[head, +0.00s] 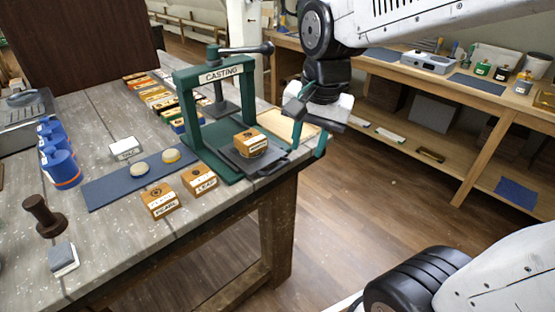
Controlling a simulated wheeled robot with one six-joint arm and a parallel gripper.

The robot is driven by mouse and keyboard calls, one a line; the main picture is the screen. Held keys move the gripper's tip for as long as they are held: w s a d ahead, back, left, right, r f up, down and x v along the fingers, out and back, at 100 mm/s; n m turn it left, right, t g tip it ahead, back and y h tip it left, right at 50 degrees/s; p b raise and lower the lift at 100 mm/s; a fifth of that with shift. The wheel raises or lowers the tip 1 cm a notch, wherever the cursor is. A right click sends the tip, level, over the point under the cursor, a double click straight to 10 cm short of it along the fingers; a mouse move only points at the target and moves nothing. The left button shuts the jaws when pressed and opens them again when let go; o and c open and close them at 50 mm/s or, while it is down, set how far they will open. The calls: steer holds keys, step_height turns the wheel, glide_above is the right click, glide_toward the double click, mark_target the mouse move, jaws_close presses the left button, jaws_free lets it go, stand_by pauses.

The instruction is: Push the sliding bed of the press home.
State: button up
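The green press (190,117) marked CASTING stands on the table near its right edge. Its dark grey sliding bed (236,161) sticks out of the frame toward the front right, with a black handle (272,166) at its outer end. A wooden block with a white label (250,143) sits on the bed. My gripper (309,139) hangs at the table's right edge, to the right of the press and apart from the bed's handle. Its two teal fingers look spread with nothing between them. The far side of the bed is partly hidden by the block.
Labelled blocks PEARL (160,200) and LEAF (200,180) stand in front of the press. A blue mat (105,190) holds two round pale discs. Blue jars (61,168) and a dark stamp (43,216) are at left. The floor right of the table is clear.

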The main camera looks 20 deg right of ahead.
mark_target(281, 165)
steer(key=w+f+m, duration=0.1)
steer(key=w+f, duration=0.2)
steer(key=w+f+m, duration=0.2)
steer(key=w+f, duration=0.1)
steer(key=f, duration=0.1)
steer(key=w+a+f+m, duration=0.1)
steer(key=w+f+m, duration=0.1)
steer(key=w+f, duration=0.1)
steer(key=shift+f, duration=0.2)
jaws_close()
